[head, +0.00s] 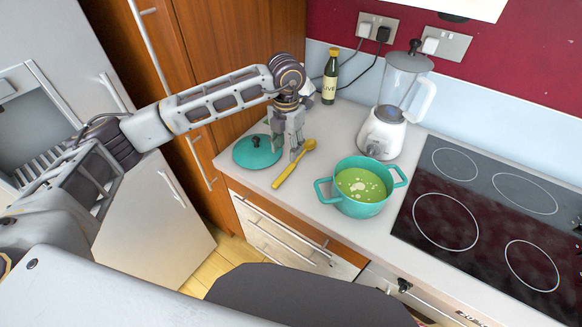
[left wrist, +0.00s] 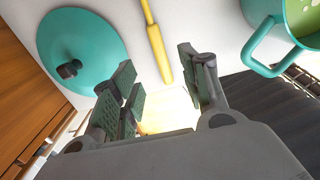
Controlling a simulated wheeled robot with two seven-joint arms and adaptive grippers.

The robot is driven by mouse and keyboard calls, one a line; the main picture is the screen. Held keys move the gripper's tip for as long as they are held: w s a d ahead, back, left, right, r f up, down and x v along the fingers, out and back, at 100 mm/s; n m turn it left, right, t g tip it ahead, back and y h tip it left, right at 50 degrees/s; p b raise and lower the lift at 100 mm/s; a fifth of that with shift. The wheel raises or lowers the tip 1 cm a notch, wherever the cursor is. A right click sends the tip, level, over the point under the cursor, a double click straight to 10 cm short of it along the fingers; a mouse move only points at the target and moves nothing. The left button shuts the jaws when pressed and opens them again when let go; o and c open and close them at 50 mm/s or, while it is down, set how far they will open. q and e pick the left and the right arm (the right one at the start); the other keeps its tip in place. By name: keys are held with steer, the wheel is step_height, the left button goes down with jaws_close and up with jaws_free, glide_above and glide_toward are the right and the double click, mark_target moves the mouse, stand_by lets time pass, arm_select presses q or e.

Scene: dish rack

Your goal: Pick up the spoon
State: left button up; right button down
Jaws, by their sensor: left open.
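The yellow spoon (head: 291,168) lies on the white counter between the teal lid and the teal pot, its bowl toward the back. My left gripper (head: 287,150) is above the counter, just left of the spoon, fingers pointing down. In the left wrist view the spoon's handle (left wrist: 157,45) lies in line with the gap between the fingers of my left gripper (left wrist: 158,72). The fingers are apart and empty; the spoon's bowl is outside that view. My right gripper is not in view.
The teal lid (head: 257,152) lies close left of the gripper. The teal pot (head: 361,188) with green soup stands right of the spoon. A blender (head: 392,110) and a dark bottle (head: 330,80) stand behind. The counter's front edge is close to the spoon's handle.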

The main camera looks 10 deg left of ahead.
mark_target(287, 170)
arm_select(q)
step_height(287, 170, down, 3)
steer(key=shift+f, duration=0.9)
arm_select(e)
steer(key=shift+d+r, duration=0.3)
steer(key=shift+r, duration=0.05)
arm_select(q)
steer(key=shift+f+p, duration=0.9)
steer(key=shift+f, duration=0.95)
steer(key=shift+w+f, duration=0.1)
steer(key=shift+f, duration=0.65)
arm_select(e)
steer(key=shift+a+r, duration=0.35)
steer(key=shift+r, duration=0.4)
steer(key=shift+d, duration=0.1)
